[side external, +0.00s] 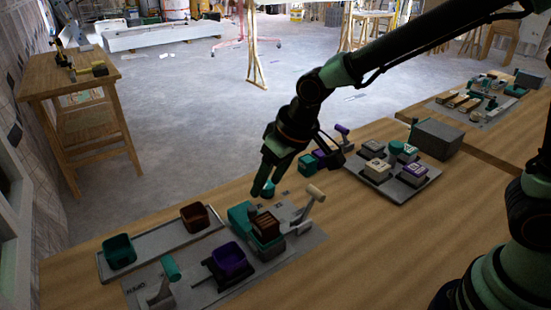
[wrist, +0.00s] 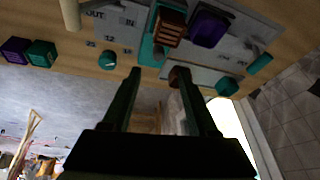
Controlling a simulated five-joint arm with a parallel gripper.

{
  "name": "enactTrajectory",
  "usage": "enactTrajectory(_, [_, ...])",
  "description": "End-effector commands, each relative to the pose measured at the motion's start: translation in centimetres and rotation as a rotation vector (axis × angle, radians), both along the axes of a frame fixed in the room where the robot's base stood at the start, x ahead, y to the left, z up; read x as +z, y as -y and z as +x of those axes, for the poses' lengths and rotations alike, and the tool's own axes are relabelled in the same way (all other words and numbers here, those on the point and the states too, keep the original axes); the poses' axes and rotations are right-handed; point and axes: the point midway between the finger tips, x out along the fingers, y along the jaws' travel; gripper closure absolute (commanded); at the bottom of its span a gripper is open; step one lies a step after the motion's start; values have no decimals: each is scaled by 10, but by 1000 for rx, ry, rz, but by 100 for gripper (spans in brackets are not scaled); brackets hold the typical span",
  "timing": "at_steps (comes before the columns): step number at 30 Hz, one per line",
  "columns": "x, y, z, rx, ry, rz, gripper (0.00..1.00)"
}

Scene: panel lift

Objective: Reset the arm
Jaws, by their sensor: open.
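My gripper (side external: 264,187) hangs over the near panel (side external: 205,292), above its back edge, at the end of my green and black arm. In the wrist view its two fingers (wrist: 158,73) are apart with nothing held between them. A teal knob (wrist: 108,60) sits on the panel to the left of the fingers. A lever with a pale handle (side external: 315,193) and a teal-handled lever (side external: 170,268) rise from the panel.
A tray (side external: 160,244) behind the panel holds a teal bin (side external: 119,250) and a brown bin (side external: 195,217). Teal and purple cubes (wrist: 28,52) stand near the table's back edge. A second board (side external: 408,187) with blocks and a grey box (side external: 436,139) are at right.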

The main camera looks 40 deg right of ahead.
Motion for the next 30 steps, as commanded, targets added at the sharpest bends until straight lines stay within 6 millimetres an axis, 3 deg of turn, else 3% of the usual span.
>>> enactTrajectory(13, [5, 1, -2, -1, 0, 0, 41])
enactTrajectory(17, [15, 13, -4, -14, 9, 0, 41])
enactTrajectory(23, [52, 66, -23, -76, 48, -8, 41])
enactTrajectory(30, [83, 131, -67, -162, 93, -31, 41])
